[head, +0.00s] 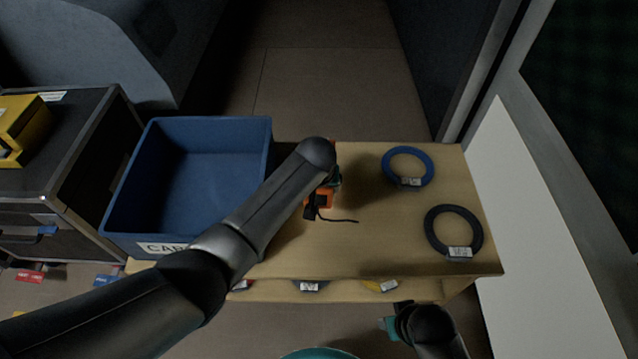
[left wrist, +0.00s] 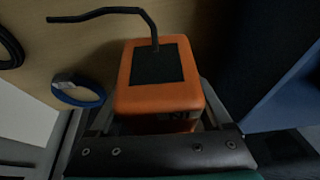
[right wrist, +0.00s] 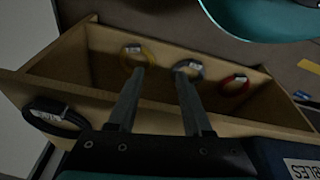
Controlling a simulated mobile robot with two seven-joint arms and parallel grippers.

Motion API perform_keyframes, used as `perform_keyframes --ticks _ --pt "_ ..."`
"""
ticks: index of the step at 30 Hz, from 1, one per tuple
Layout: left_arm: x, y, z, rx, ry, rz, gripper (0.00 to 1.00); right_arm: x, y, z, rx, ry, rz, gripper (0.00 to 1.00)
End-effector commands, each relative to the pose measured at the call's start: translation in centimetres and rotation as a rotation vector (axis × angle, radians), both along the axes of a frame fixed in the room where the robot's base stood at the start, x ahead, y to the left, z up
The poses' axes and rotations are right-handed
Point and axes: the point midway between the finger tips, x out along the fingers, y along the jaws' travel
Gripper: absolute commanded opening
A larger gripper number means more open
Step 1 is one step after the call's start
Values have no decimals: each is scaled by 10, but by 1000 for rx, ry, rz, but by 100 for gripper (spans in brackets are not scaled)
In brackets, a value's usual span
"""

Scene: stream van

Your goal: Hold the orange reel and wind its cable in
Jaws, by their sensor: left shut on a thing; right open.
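The orange reel (head: 321,199) stands on the wooden table, partly hidden by my left arm in the head view. In the left wrist view the reel (left wrist: 133,98) is an orange box with a black panel. Its black cable (head: 342,220) sticks out to the right over the table; the cable (left wrist: 110,11) also shows bent in the left wrist view. My left gripper (left wrist: 158,106) is shut on the reel, a finger on either side. My right gripper (right wrist: 160,100) is open and empty, off the table's front edge, apart from the reel.
A blue ring (head: 387,172) and a black ring (head: 431,235) of cable lie on the right of the table (head: 380,245). A blue bin (head: 268,150) stands at left. Yellow (right wrist: 127,62), grey-blue (right wrist: 200,70) and red (right wrist: 233,92) rings lie on the lower shelf.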

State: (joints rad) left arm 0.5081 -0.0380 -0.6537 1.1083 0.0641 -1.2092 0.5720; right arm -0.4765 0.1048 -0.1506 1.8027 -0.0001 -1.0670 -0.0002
Motion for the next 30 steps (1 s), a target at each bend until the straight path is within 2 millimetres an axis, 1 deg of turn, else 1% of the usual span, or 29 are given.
perform_keyframes --ticks 13,30 --pt "1 -1 -18 -2 -3 -1 5 12 1 23 5 -39 -2 50" --pt "1 0 -41 -1 -3 0 5 21 3 55 12 -85 -3 50"
